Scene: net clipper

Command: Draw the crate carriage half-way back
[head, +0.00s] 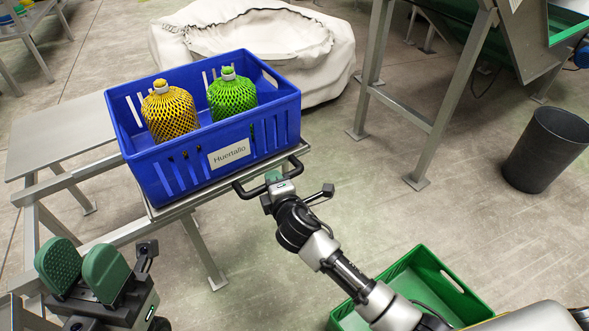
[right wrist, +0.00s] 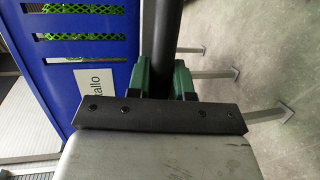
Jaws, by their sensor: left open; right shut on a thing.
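The crate carriage is a flat metal platform (head: 306,150) on rails, carrying a blue crate (head: 283,118). In the crate stand a yellow net bag (head: 170,115) and a green net bag (head: 232,97); its white label reads "Huertallo". A black handle bar (head: 246,190) projects from the carriage's front edge. My right gripper (head: 274,177) is shut on this bar; in the right wrist view its green fingers (right wrist: 165,75) sit on both sides of the dark bar (right wrist: 161,35). My left gripper (head: 82,270) is open and empty at the lower left, apart from the carriage.
A green crate (head: 455,283) lies on the floor under my right arm. A white sack (head: 325,50) stands behind the blue crate. A metal table (head: 60,135) is at left, a dark bin (head: 545,150) at right. Open floor lies between carriage and bin.

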